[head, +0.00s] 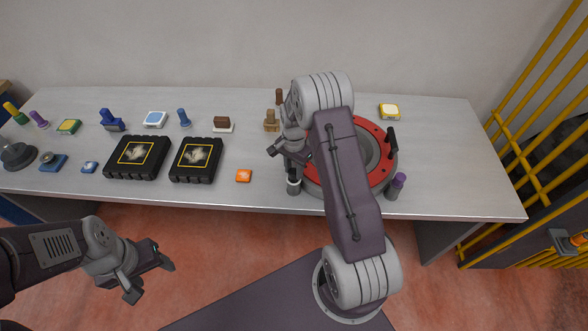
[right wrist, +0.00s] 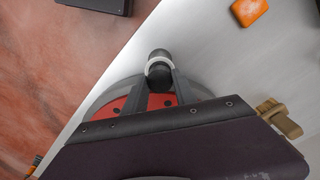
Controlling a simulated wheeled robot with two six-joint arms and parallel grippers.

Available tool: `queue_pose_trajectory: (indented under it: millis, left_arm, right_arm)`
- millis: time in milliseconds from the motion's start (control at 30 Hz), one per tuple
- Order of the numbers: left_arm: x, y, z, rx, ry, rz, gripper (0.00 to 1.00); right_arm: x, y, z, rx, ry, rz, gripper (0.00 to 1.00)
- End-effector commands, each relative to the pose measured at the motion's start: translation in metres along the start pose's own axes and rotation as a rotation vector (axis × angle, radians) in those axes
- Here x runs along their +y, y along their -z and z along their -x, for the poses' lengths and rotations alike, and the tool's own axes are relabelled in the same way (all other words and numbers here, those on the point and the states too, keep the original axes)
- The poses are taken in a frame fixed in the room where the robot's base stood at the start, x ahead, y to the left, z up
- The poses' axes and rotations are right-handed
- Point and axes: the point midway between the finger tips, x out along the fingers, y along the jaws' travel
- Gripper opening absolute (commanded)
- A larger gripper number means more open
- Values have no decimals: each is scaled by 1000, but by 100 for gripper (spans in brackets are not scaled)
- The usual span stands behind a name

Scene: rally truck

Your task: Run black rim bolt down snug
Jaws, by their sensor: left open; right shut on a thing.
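A black rim bolt with a pale band (head: 293,187) stands at the front left edge of the round red-topped rim (head: 377,130). It also shows in the right wrist view (right wrist: 158,56). My right gripper (head: 290,168) is shut on this bolt from above. The bolt's lower end and how far it is seated cannot be told. Another black bolt (head: 392,138) stands at the rim's right side, and a purple-topped one (head: 397,184) at its front right. My right arm hides much of the rim. My left gripper (head: 152,280) is open and empty, in front of the bench.
Two black cases (head: 138,158) (head: 196,160) lie on the grey bench (head: 450,165). An orange block (head: 244,175) lies left of the rim. Several small coloured items line the bench's left and back. Yellow bars (head: 545,160) stand at the right. The bench's right end is clear.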

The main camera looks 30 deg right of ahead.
Motion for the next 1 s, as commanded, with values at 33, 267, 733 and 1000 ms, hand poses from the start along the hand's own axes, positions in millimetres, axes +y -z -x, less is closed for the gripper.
queue_pose_trajectory:
  millis: [33,267,733,1000]
  left_arm:
    - [0,0,1,0,0,0,60]
    - [0,0,1,0,0,0,60]
    - [0,0,0,0,0,0,60]
    - [0,-1,-6,0,0,0,60]
  right_arm:
    - [-2,2,3,6,8,-4,0]
    - [-3,2,3,6,8,-9,0]
    - [-2,1,2,3,5,-7,55]
    - [-2,1,30,7,9,-7,55]
